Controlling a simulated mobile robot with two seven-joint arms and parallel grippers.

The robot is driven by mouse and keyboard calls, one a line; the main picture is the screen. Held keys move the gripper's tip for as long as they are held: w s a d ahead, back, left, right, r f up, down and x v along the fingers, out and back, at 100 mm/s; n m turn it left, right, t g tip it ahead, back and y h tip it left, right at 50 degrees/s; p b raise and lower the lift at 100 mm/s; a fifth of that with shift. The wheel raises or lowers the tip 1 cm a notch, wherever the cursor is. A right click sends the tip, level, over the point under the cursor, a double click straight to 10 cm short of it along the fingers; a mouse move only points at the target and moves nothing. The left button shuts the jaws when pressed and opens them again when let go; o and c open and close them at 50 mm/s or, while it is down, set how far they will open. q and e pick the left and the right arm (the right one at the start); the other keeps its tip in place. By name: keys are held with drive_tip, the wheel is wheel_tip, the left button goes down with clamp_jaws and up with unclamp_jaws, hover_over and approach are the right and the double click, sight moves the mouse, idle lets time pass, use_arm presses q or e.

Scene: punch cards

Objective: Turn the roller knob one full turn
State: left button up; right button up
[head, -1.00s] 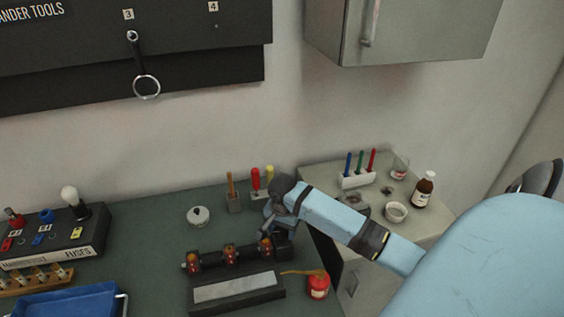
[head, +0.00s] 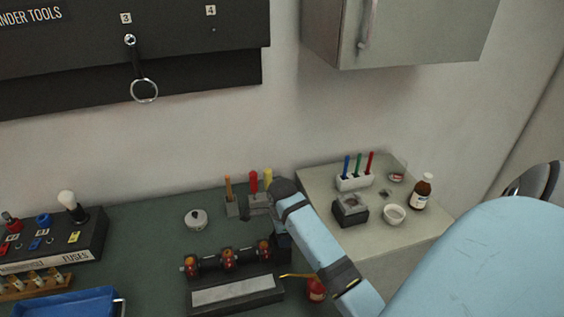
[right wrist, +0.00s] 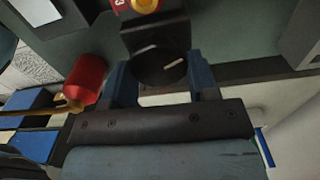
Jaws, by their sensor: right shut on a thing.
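The roller device has a dark roller with several orange-red rings (head: 228,258) above a pale plate (head: 234,290) on the green bench. The roller knob is at its right end, mostly hidden behind my right gripper (head: 281,240) in the head view. In the right wrist view the knob (right wrist: 158,70) is a dark round disc with a light mark on its face. My right gripper (right wrist: 160,82) has its two blue fingers on either side of the knob and is shut on it. My left gripper is not in view.
A red bottle (head: 317,290) with a yellow spout stands close right of the device. It also shows beside the gripper in the right wrist view (right wrist: 85,78).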

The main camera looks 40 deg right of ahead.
drive_tip(key=shift+a+m, duration=0.1)
drive_tip(key=shift+m, duration=1)
drive_tip(key=o, duration=0.9)
drive_tip(key=shift+o, duration=0.2)
drive_tip(key=shift+r, duration=0.1)
